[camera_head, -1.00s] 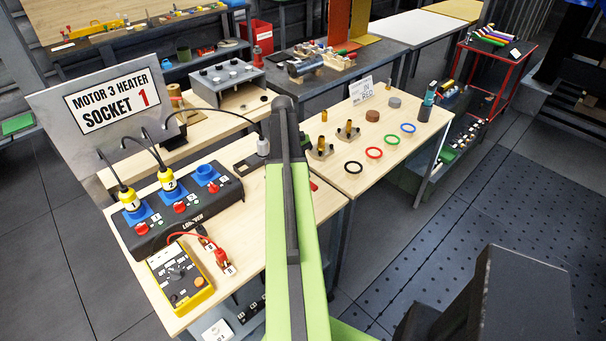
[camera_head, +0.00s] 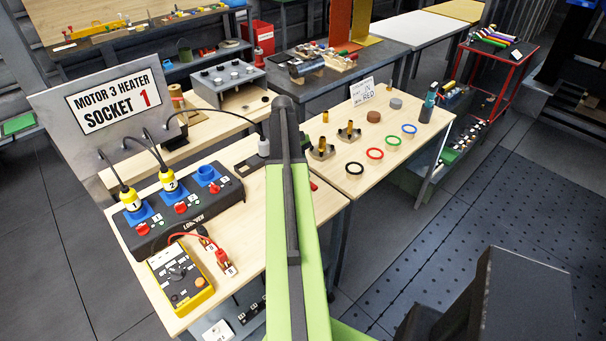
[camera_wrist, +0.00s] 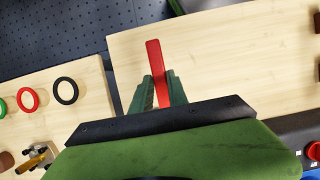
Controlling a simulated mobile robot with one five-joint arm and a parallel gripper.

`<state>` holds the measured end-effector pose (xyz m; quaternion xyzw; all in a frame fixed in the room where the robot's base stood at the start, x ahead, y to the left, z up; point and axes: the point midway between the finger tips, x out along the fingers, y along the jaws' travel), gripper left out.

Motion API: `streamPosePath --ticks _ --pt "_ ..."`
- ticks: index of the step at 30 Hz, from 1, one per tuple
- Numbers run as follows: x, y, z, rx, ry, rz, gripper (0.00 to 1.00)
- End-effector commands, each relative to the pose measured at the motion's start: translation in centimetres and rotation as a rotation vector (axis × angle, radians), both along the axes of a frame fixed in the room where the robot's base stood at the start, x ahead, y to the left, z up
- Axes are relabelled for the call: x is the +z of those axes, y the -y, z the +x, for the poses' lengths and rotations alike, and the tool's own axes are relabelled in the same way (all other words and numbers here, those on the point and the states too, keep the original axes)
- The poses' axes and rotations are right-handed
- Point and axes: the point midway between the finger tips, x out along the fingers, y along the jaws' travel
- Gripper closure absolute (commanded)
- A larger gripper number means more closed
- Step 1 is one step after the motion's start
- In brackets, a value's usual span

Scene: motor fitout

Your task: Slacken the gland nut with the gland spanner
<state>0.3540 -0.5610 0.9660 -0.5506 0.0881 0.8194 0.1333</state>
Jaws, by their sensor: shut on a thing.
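In the wrist view my gripper (camera_wrist: 160,88) has its two green fingers closed on a flat red bar (camera_wrist: 154,58), seemingly the gland spanner's handle. The bar lies over the pale bench top; the spanner's working end cannot be made out. In the head view my arm covers the gripper, and a bit of red (camera_head: 313,186) shows beside it. I cannot tell which part is the gland nut. A brass fitting also shows in the wrist view (camera_wrist: 38,160).
Black, red, green and blue rings (camera_head: 354,168) lie along the right bench. A dark socket box (camera_head: 180,215) with plugs and cables and a yellow meter (camera_head: 180,278) stand on the left bench. A gap separates the benches in the wrist view. The pale wood under the gripper is clear.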

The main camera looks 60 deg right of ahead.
Motion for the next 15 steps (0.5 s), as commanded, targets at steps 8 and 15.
streamPosePath --ticks 8,15 --pt "0.01 0.19 0.55 0.000 0.000 0.000 1.00" --pt "0.01 0.35 1.01 0.000 0.000 0.000 1.00"
